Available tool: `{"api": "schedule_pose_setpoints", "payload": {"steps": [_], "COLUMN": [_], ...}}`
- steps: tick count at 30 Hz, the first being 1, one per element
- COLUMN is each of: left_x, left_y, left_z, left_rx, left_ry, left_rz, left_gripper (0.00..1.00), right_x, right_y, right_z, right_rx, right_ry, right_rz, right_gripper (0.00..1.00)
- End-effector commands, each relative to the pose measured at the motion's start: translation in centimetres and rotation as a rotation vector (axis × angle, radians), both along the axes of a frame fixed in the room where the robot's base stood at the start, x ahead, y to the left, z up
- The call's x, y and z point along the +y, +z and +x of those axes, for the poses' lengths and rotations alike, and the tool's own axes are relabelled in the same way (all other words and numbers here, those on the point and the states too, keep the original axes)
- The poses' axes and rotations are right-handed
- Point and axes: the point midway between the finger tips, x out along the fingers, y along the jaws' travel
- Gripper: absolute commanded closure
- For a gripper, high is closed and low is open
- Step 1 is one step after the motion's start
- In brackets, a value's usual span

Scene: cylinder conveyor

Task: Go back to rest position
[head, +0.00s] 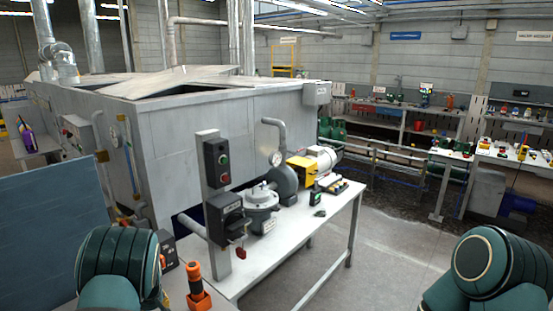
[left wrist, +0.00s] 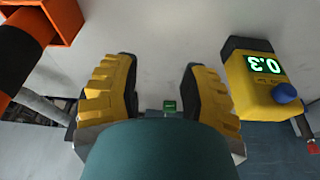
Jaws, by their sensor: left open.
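My left gripper (left wrist: 158,65) shows in the left wrist view with its two yellow, black-padded fingers apart. Nothing is between the fingertips but a pale grey surface beyond them. A small dark block with a green face (left wrist: 170,105) shows low between the fingers; whether it is part of my gripper I cannot tell. In the head view, teal rounded parts of my arms fill the lower left and lower right corners. Neither gripper shows there. My right gripper is out of both views.
A yellow meter (left wrist: 262,80) reading 0.3 is right of my left fingers. An orange holder (left wrist: 66,18) with a black-and-orange tool is upper left; a similar one (head: 197,292) shows in the head view. A workbench (head: 322,222) carries pump equipment. Floor right of it is open.

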Motion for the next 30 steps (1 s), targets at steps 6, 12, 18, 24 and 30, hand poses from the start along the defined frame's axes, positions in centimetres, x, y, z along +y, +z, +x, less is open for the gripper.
{"api": "schedule_pose_setpoints", "payload": {"steps": [6, 12, 18, 24, 30], "left_x": [-6.3, -15.1, -21.3, -25.8, -26.2], "left_y": [-6.9, -9.6, -8.7, -6.6, -10.0], "left_z": [-7.8, -16.0, -21.8, -26.5, -26.7], "left_rx": [0.061, 0.064, 0.028, -0.02, -0.022], "left_ry": [-0.147, -0.351, -0.509, -0.64, -0.654], "left_rz": [-0.114, -0.242, -0.332, -0.403, -0.403], "left_gripper": [0.56, 0.56, 0.56, 0.56, 0.56], "right_x": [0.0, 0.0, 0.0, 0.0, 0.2], "right_y": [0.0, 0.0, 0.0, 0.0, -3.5], "right_z": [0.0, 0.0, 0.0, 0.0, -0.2], "right_rx": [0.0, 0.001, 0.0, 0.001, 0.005], "right_ry": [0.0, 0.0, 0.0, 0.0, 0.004], "right_rz": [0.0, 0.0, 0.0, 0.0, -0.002], "right_gripper": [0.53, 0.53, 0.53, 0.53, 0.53]}}
